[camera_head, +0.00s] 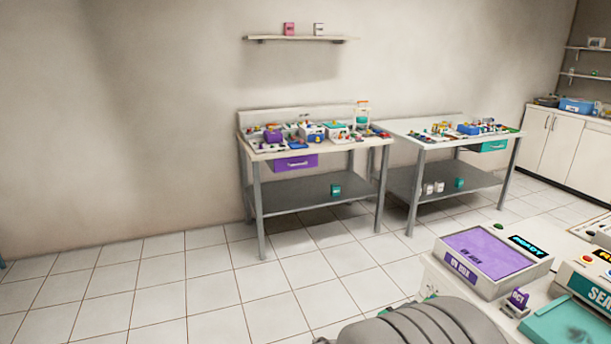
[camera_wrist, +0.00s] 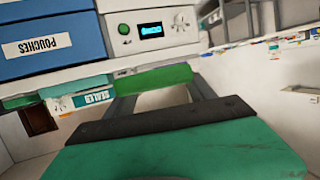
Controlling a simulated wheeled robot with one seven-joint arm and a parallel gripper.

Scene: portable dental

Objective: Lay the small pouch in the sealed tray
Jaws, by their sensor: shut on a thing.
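In the wrist view, which is upside down, the two dark fingers of my gripper (camera_wrist: 160,88) reach up from a dark bar. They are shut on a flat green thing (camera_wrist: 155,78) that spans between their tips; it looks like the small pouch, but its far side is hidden. A box with a teal SEALED label (camera_wrist: 92,98), likely the sealed tray, is just left of the fingers and apart from the held thing. Its inside is not visible. My gripper is not visible in the camera_head view.
A blue POUCHES box (camera_wrist: 50,45) and a white device with a lit display (camera_wrist: 150,30) lie beyond the fingers. In the camera_head view, a purple-lidded UV BOX (camera_head: 487,250) and a teal-topped machine (camera_head: 570,322) stand at lower right. Two cluttered tables stand behind; the floor between is clear.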

